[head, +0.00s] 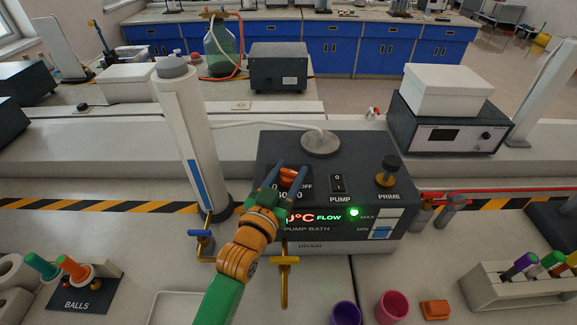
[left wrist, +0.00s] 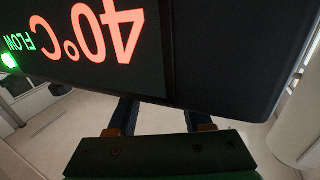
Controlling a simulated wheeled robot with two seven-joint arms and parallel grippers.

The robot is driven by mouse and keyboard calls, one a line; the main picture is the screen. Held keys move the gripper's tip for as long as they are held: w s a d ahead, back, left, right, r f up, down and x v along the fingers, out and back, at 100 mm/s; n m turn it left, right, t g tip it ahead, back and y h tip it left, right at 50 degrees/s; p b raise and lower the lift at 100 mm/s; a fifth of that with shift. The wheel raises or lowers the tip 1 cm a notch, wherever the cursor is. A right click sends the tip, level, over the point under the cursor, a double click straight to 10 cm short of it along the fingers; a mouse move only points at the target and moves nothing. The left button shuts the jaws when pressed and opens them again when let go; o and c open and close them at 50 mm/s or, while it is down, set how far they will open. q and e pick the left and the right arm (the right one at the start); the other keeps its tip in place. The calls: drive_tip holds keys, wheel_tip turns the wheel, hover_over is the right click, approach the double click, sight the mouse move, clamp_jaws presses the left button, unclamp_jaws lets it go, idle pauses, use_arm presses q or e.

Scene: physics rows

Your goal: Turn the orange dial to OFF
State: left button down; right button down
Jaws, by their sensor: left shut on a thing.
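The orange dial (head: 290,173) sits on the sloping top panel of the dark pump bath (head: 270,143), at the panel's left. My left gripper (head: 290,167) is shut on the dial, one blue finger on each side of it. "OFF" is printed just right of the dial, and some numbers below it are partly covered by my gripper. The dial's pointer cannot be made out. In the left wrist view, the display (left wrist: 95,35) reads 40°C upside down. The fingers (left wrist: 160,110) run up behind the panel's edge there, and the dial is hidden. My right gripper is not in view.
A black PUMP switch (head: 338,183) and a PRIME knob (head: 388,172) are right of the dial. A green FLOW light (head: 353,212) glows. A tall white cylinder (head: 188,135) stands close on the left. A brass drain tap (head: 284,275) sticks out in front.

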sight(288, 176)
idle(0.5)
use_arm(q)
drive_tip(key=shift+c, duration=1.5)
unclamp_jaws()
drive_tip(key=shift+f, duration=0.1)
drive_tip(key=b+v, duration=0.1)
drive_tip(key=v, duration=0.5)
drive_tip(key=shift+s, duration=0.2)
drive_tip(key=shift+s+a, duration=0.15)
drive_tip(key=shift+s, duration=0.2)
drive_tip(key=shift+w, duration=0.1)
